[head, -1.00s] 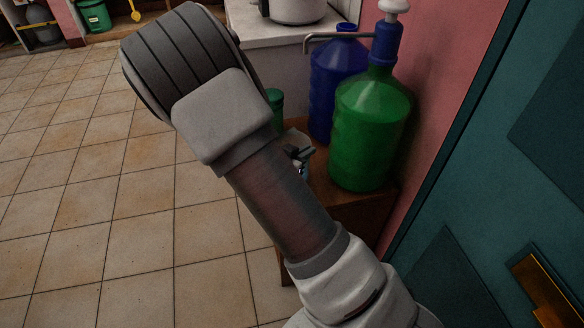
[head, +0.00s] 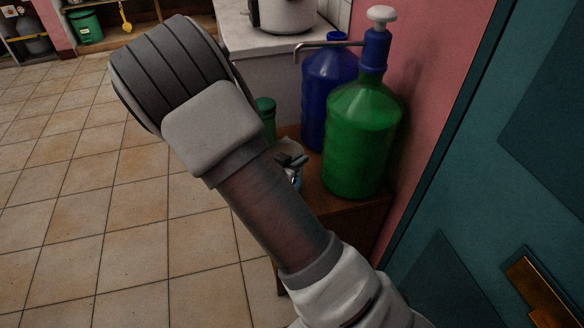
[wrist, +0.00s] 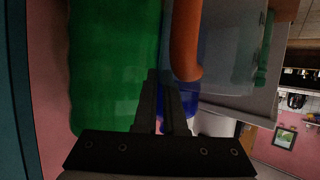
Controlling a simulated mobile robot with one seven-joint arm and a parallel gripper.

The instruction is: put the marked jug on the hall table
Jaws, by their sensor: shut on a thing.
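My gripper (head: 290,161) shows only in part behind my arm in the head view, over a brown wooden table (head: 352,208). In the wrist view my gripper (wrist: 163,78) is shut at the orange handle (wrist: 186,42) of a pale, see-through jug (wrist: 232,52). Only a small pale bluish part of the jug (head: 297,178) shows in the head view, and my arm hides the rest. I cannot tell whether the jug touches the table top. I see no mark on it.
A large green bottle (head: 360,140) with a pump and a blue bottle (head: 326,90) stand on the table, close right of and behind my gripper. A green container (head: 265,113) is behind my arm. A pink wall and teal door (head: 470,180) bound the right. The tiled floor left is clear.

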